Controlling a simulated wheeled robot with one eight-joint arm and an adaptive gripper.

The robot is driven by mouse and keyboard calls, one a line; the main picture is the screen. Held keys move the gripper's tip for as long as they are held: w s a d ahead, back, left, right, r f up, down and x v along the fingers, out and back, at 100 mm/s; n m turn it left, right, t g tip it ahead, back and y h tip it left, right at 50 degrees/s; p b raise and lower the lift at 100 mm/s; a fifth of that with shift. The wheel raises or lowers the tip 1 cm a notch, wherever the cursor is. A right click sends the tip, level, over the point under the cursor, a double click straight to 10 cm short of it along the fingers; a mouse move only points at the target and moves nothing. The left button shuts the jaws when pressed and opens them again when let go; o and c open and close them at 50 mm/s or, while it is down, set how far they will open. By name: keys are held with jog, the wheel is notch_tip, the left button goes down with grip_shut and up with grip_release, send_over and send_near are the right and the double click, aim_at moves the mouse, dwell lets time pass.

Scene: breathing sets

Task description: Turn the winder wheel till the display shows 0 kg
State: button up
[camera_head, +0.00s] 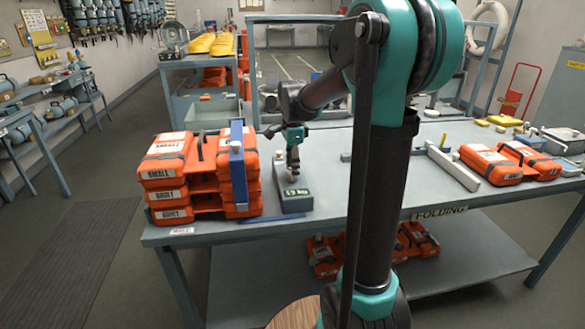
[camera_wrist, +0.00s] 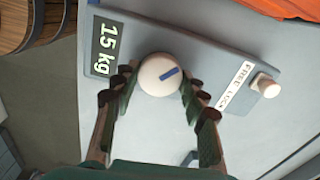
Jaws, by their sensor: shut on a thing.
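The winder wheel is a round white knob (camera_wrist: 150,80) with a blue mark pointing to the upper right in the wrist view. It sits on a blue-grey box, which also shows on the bench in the head view (camera_head: 290,203). The display (camera_wrist: 105,48) beside the wheel reads 15 kg. My gripper (camera_wrist: 158,88) is shut on the wheel, one finger on each side. In the head view my gripper (camera_head: 293,168) points down onto the box, and the wheel is hidden or too small to see. A small pale knob (camera_wrist: 265,86) stands by a FREE/LOCK label (camera_wrist: 238,88).
Stacked orange cases (camera_head: 172,180) stand close to the left of the box, with an upright blue panel (camera_head: 237,165) nearest it. More orange cases (camera_head: 495,165) lie at the right.

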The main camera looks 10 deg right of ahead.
jog(key=shift+n, duration=0.4)
jog(key=n, duration=0.5)
jog(key=shift+n, duration=0.4)
jog(key=n, duration=1.2)
jog(key=shift+n, duration=0.4)
jog(key=n, duration=0.6)
jog(key=shift+n, duration=0.4)
jog(key=o, duration=1.2)
jog(key=shift+c, duration=0.2)
